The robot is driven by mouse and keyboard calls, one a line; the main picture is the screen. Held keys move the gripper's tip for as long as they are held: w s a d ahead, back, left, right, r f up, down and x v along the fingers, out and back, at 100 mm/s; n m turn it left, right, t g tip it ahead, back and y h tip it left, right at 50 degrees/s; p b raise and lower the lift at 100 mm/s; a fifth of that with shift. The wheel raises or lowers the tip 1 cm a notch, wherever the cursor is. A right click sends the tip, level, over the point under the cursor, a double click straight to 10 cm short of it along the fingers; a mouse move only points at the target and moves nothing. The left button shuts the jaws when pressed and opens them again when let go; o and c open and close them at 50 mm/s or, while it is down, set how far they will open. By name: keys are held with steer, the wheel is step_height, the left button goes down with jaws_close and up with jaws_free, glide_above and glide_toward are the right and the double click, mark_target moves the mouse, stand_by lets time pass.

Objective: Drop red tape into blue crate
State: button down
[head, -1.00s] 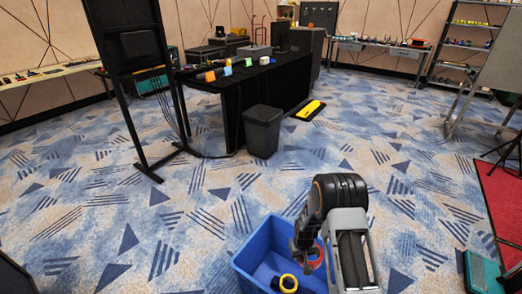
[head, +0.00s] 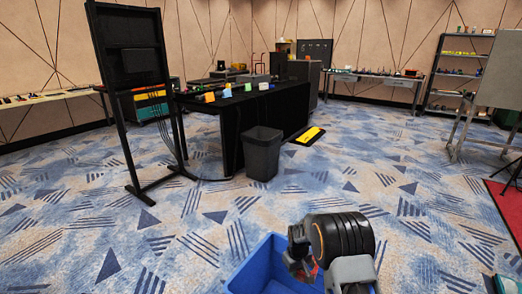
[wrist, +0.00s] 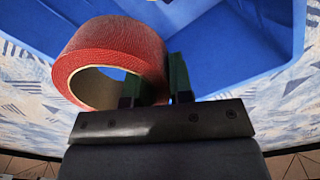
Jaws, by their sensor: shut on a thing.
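The red tape (wrist: 112,52) is a roll with a tan core, large in the wrist view. My gripper (wrist: 154,84) is shut on the right side of its ring, with one dark green finger inside the hole. The blue crate (wrist: 225,45) lies behind the roll in the wrist view. In the head view the crate (head: 255,268) is at the bottom edge, cut off by the frame. My gripper (head: 299,263) shows over the crate there, and only a bit of red shows beside it.
A dark bin (head: 263,154) stands beside a black-draped table (head: 230,140) with small coloured items. A black panel stand (head: 128,75) is at left. A yellow-black object (head: 309,135) lies on the carpet. Open patterned carpet surrounds the crate.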

step_height(320, 180, down, 6)
steer(key=b, duration=0.3)
steer(key=shift+r+b, duration=0.2)
steer(key=shift+b, duration=0.15)
steer(key=c, duration=0.9)
jaws_free()
steer(key=shift+c, duration=0.2)
step_height(320, 180, up, 14)
steer(key=p, duration=0.5)
